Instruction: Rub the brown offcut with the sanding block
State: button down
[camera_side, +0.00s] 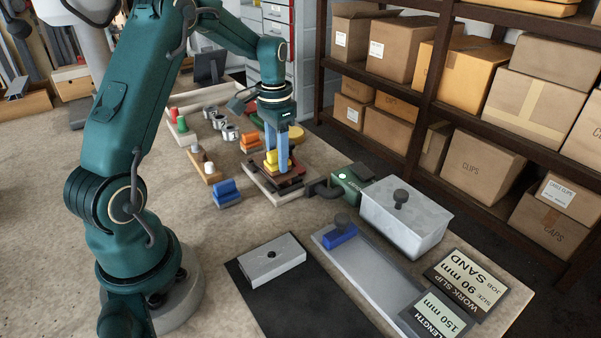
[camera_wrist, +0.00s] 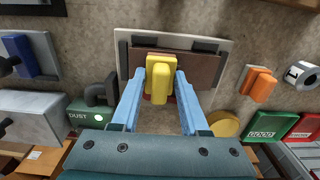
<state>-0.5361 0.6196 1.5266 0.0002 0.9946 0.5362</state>
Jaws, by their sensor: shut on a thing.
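My gripper (camera_side: 277,162) has its blue fingers shut on the yellow handle of a sanding block (camera_side: 271,160). The handle also shows between the fingers in the wrist view (camera_wrist: 160,80), with a bit of dark red base below it. The brown offcut (camera_wrist: 198,67) lies flat on a pale board (camera_wrist: 229,58) between dark stops, directly under the block. The block is at the offcut and looks to rest on it, but its underside is hidden, so contact cannot be confirmed.
An orange-handled block (camera_side: 251,142) and a blue-handled block (camera_side: 227,190) lie nearby. A green dust box (camera_side: 350,182) with a dark hose stands close on the right. Beyond are a grey lidded bin (camera_side: 405,222) and a long tray (camera_side: 365,275) with a blue piece.

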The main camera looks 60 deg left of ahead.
jog(key=shift+d, duration=0.9)
jog(key=shift+r, duration=0.15)
notch_tip(320, 180, up, 8)
jog(key=shift+f, duration=0.35)
